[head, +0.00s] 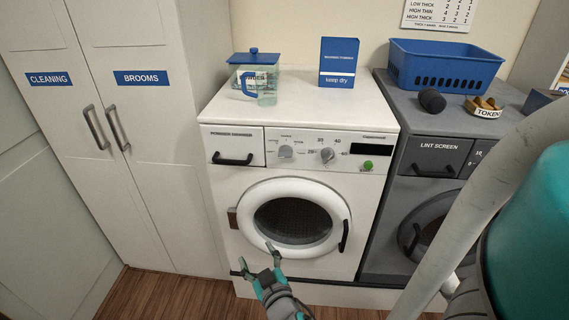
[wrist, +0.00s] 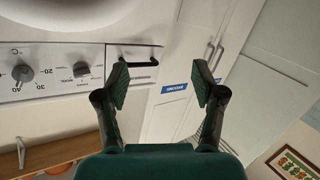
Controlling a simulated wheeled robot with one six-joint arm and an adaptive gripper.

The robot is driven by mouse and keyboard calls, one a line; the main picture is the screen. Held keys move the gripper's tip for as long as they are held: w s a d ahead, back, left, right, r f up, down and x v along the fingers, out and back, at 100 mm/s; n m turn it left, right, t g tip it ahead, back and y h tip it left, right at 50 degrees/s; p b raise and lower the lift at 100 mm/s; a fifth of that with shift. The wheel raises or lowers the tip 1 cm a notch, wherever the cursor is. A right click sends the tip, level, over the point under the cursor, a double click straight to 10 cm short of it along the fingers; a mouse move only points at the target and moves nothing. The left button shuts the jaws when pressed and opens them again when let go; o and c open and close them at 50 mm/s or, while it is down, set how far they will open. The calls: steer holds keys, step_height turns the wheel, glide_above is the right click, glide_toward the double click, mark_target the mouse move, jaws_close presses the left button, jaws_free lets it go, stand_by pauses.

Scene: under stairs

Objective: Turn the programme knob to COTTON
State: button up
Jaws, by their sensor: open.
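The white washing machine (head: 222,185) has two grey knobs on its front panel. The left knob (head: 286,152) is the programme knob, with small words around it that are too small to read surely. It also shows upside down in the wrist view (wrist: 81,70). The right knob (head: 327,155) has temperature numbers around it and also shows in the wrist view (wrist: 22,73). My gripper (head: 258,257) is open and empty, low in front of the round door and well below the knobs. In the wrist view its fingers (wrist: 162,83) are spread apart, touching nothing.
The round door (head: 252,190) has a dark handle (head: 344,236). A drawer with a black handle (head: 233,160) is left of the knobs; a green button (head: 367,165) is right. A jug and a blue box (head: 338,62) stand on top. A grey dryer (head: 390,195) is right, white cupboards (head: 150,180) left.

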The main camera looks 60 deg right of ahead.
steer(key=w+d+r+m+g+h, duration=0.35)
steer(key=d+r, duration=0.35)
steer(key=d, duration=0.3)
steer(key=m+g+h, duration=0.3)
steer(key=m, duration=0.1)
glide_toward(285, 157)
steer(key=x, duration=1)
steer(key=shift+w+d+f, duration=0.1)
steer(key=shift+d+f, duration=0.15)
steer(key=c, duration=1.2)
